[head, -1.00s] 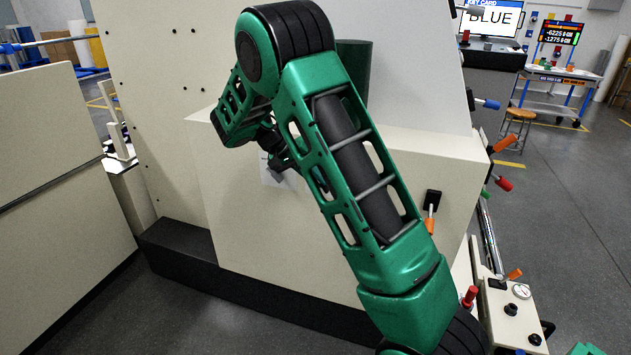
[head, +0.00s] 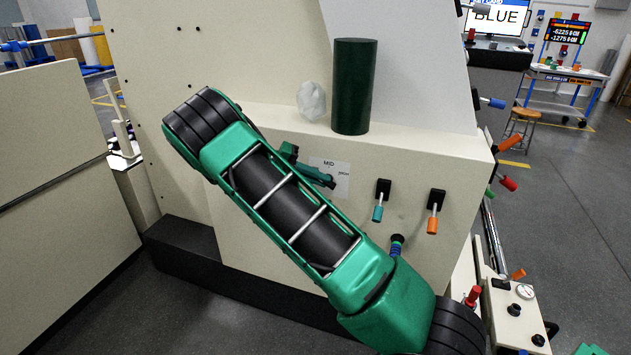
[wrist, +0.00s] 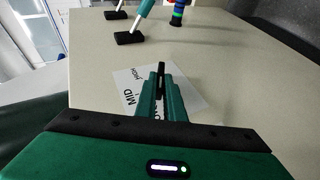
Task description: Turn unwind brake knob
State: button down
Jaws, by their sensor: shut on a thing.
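The brake knob (wrist: 161,72) shows in the wrist view as a narrow black piece between my fingertips, in front of a white label with "MID" and "HIGH" on it. My gripper (wrist: 160,88) is shut on the knob, its two green fingers on either side. In the head view my gripper (head: 322,178) is at the white label (head: 343,171) on the cream machine face. There the knob itself is too small and covered to make out. The lower left part of the label is hidden behind the fingers.
A teal-handled lever (head: 378,211) and an orange-handled lever (head: 433,223) are on the same face to the right, with a dark blue-ringed knob (head: 397,243) below. A dark green cylinder (head: 353,88) and a clear crumpled lump (head: 311,101) stand on the ledge above.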

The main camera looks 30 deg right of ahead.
jog(key=shift+w, duration=0.15)
jog(key=c, duration=1.9)
grip_release()
jog(key=shift+f, duration=0.1)
jog(key=shift+o, duration=0.2)
jog(key=shift+a, duration=0.1)
jog(key=v, duration=1.1)
